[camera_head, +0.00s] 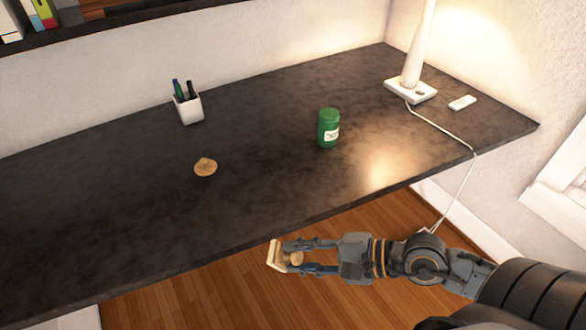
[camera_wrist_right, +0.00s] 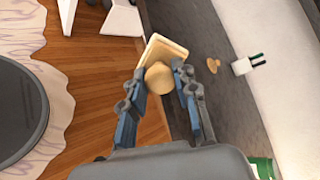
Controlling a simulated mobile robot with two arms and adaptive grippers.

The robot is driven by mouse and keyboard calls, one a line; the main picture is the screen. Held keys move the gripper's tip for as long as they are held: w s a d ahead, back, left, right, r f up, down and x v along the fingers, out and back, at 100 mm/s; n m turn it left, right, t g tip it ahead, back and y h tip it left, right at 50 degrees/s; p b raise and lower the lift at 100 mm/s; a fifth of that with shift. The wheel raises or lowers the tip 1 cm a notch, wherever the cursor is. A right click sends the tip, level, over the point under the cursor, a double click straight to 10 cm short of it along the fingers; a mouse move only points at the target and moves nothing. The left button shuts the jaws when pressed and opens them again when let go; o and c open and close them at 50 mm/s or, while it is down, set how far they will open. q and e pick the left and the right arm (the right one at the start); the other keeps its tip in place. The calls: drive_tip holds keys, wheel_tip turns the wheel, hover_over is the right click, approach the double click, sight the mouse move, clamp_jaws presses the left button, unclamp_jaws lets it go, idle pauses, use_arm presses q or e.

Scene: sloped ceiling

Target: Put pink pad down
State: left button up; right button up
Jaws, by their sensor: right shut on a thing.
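My right gripper (camera_head: 296,257) is shut on a beige, squarish pad (camera_head: 274,254) with a round knob; the pad looks beige rather than pink. The gripper holds it in front of the dark desk's (camera_head: 110,200) near edge, and the wooden floor shows behind it. In the right wrist view the pad (camera_wrist_right: 170,48) sticks out past the fingertips, and its round knob (camera_wrist_right: 158,77) is between the two fingers. I cannot tell the pad's exact height against the desk top. My left gripper is not in view.
On the desk are a small tan round object (camera_head: 205,167), a green jar (camera_head: 327,130), a white pen cup (camera_head: 189,109), a lamp (camera_head: 411,88) with a trailing cord and a white remote (camera_head: 462,102). The desk's left and front middle are clear.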

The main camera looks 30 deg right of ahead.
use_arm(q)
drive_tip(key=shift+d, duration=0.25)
use_arm(e)
drive_tip(key=shift+s+f+n+g, duration=0.2)
drive_tip(key=shift+n+g, duration=0.6)
drive_tip(key=shift+f+g, duration=0.1)
drive_tip(key=shift+g, duration=0.2)
